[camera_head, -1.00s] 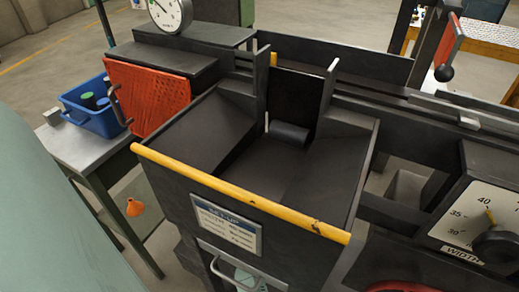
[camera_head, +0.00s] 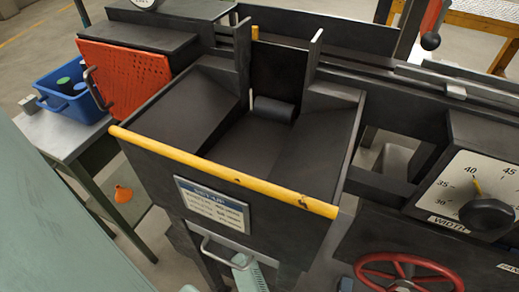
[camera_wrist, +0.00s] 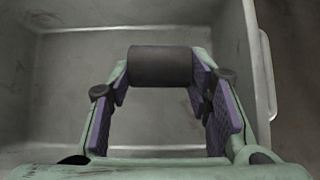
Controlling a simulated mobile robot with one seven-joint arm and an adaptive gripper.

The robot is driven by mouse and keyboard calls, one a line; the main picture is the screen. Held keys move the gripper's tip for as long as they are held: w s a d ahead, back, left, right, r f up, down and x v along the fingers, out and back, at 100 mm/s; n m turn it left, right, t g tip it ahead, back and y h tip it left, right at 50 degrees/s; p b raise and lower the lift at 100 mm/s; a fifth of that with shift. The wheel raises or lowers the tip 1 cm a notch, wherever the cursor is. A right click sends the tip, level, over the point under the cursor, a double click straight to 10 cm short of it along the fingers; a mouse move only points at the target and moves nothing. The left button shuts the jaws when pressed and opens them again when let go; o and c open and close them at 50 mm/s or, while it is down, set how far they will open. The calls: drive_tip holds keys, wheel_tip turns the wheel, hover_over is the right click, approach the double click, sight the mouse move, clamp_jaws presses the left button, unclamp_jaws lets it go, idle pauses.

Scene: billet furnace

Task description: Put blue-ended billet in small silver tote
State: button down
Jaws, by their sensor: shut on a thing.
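In the wrist view my gripper (camera_wrist: 162,82) is shut on a dark cylindrical billet (camera_wrist: 160,62), held crosswise between the purple-padded fingers. Its end faces are turned away, so their colour does not show. Behind it is the inside of a grey metal tote (camera_wrist: 70,85), with bare floor and walls and a handle (camera_wrist: 268,75) on the right. The billet is over the tote's interior; its height above the floor is hard to tell. In the head view I cannot make out the held billet or the whole tote.
A dark hopper with a yellow front bar (camera_head: 220,172) fills the middle; another dark billet (camera_head: 273,108) lies at its back. A blue bin (camera_head: 88,108) with blue- and green-ended pieces stands at left. An orange perforated panel (camera_head: 135,85), red handwheel (camera_head: 400,272) and width dial (camera_head: 470,190) are obstacles.

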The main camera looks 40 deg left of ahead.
drive_tip(key=shift+f, duration=0.25)
drive_tip(key=shift+f, duration=0.25)
drive_tip(key=c, duration=0.8)
unclamp_jaws()
drive_tip(key=shift+r, duration=0.3)
drive_tip(key=v, duration=1.2)
drive_tip(key=shift+r+p, duration=0.25)
drive_tip(key=shift+p, duration=0.1)
